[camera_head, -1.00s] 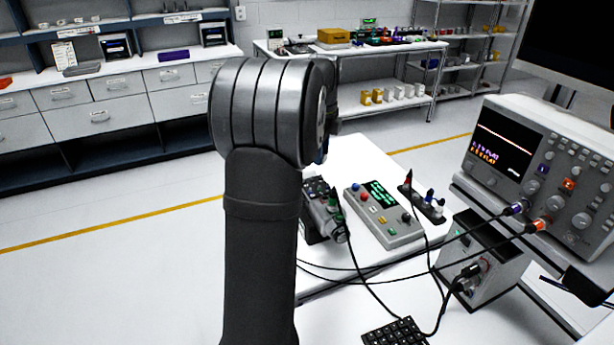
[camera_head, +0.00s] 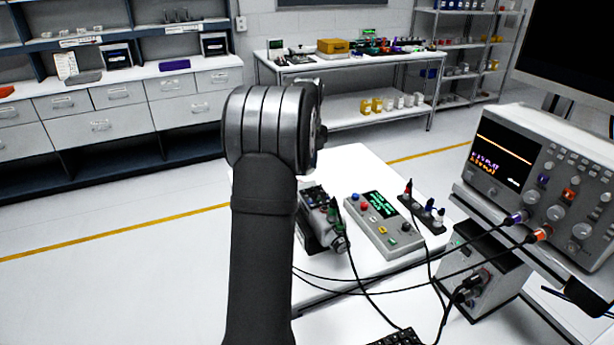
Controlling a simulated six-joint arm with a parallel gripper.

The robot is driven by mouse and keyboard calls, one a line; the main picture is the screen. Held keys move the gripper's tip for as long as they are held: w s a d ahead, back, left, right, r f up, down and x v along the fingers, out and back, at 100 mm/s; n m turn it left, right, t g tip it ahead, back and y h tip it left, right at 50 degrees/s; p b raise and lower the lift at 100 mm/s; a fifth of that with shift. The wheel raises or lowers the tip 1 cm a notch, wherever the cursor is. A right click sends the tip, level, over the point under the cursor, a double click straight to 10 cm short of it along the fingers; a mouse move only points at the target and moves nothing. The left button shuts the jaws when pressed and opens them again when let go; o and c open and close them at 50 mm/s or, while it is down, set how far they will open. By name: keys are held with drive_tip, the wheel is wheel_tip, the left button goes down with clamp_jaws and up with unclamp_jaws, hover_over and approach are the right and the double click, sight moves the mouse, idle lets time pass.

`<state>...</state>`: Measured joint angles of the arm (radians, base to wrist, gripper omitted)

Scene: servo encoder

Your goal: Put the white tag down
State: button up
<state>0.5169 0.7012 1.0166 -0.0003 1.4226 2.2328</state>
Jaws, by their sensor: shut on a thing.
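The white tag does not show in this view. My gripper does not show either; my own dark arm link and its silver joint stand in the middle of the picture and hide what lies behind them. Right of my arm is a white table (camera_head: 345,160). On it are a dark motor unit with a silver end (camera_head: 335,235), a grey control box (camera_head: 385,228) with a green lit display, and a small black stand (camera_head: 425,215) with coloured plugs.
An oscilloscope (camera_head: 545,180) stands at the right above a grey power box (camera_head: 480,285). Black cables (camera_head: 400,285) cross the table's front edge. A keypad (camera_head: 398,338) lies at the bottom edge. Drawers (camera_head: 105,110) and a bench (camera_head: 350,62) stand at the back.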

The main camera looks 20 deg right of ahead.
drive_tip(key=shift+w+f, duration=0.1)
drive_tip(key=shift+f, duration=1.95)
drive_tip(key=shift+f, duration=0.2)
drive_tip(key=o, duration=0.7)
drive_tip(key=shift+c, duration=0.2)
wheel_tip(320, 180, up, 12)
drive_tip(key=shift+r, duration=0.2)
